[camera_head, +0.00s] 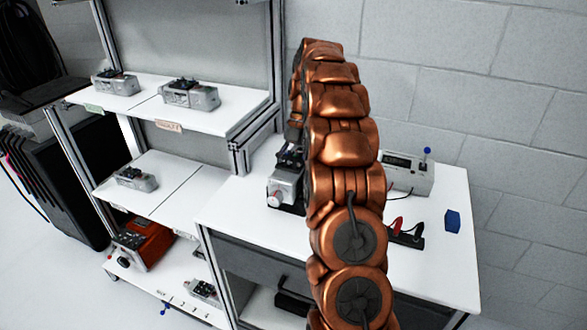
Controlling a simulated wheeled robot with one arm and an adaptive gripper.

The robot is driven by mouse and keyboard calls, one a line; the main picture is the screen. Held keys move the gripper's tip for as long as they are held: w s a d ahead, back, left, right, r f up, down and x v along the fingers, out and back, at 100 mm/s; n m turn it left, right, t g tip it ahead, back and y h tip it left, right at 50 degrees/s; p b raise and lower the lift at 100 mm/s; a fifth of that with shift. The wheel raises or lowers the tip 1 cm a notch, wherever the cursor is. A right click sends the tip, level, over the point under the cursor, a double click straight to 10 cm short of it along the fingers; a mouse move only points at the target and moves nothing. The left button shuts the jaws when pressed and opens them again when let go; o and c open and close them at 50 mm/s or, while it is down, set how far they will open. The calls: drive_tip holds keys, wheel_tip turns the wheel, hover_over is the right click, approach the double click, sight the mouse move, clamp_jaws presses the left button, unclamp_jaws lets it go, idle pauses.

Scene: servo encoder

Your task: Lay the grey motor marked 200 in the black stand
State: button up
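A grey motor (284,187) with a light round shaft end is at the left part of the white table, just left of my copper arm. A black piece (291,208), possibly the black stand, shows under it. Whether the motor rests in it or is above it cannot be told. My gripper (291,157) is a dark shape at the motor's upper side, mostly hidden by my arm. Its fingers cannot be made out, so its grip is unclear. No marking 200 is legible on any motor.
Grey motors stand on the left shelf: two on top (190,94) (116,82), one in the middle (137,179). An orange device (143,244) is lower. On the white table (440,270) are a meter box (407,175), a black-and-red item (405,234) and a blue block (452,221).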

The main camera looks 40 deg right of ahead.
drive_tip(key=shift+f, duration=0.25)
drive_tip(key=o, duration=1.7)
